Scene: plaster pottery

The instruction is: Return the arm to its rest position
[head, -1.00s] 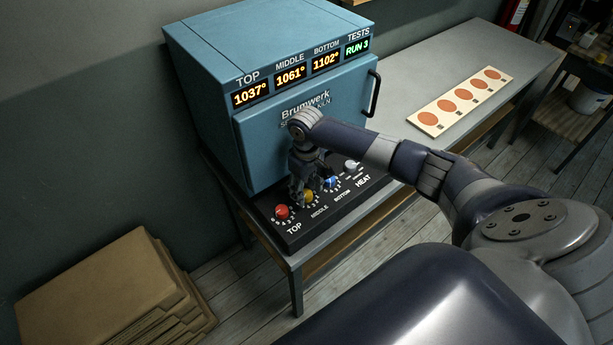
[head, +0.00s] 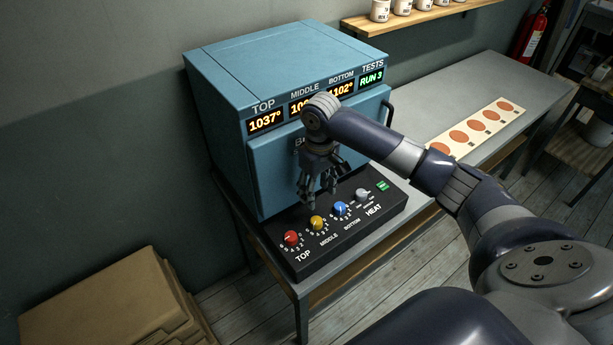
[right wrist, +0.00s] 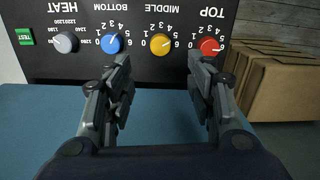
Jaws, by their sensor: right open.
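My right gripper (head: 321,203) is open and empty. In the head view it hangs above the kiln's black control panel (head: 300,262), in front of the blue kiln (head: 290,65). The panel carries a red knob (head: 291,238), a yellow knob (head: 317,223), a blue knob (head: 341,209), a grey heat knob (head: 362,195) and a green test button (head: 383,185). In the right wrist view the fingers (right wrist: 160,85) are spread apart, short of the knobs. The kiln display (head: 268,121) reads 1037° for top and RUN 3 for tests; my arm partly covers the middle and bottom readings. My left gripper is not in view.
A grey table (head: 450,85) extends right of the kiln, with a strip of orange discs (head: 486,125) on it. A shelf with white cups (head: 415,17) is on the wall. Stacked cardboard (head: 95,300) lies at lower left. A fire extinguisher (head: 535,35) hangs at the back right.

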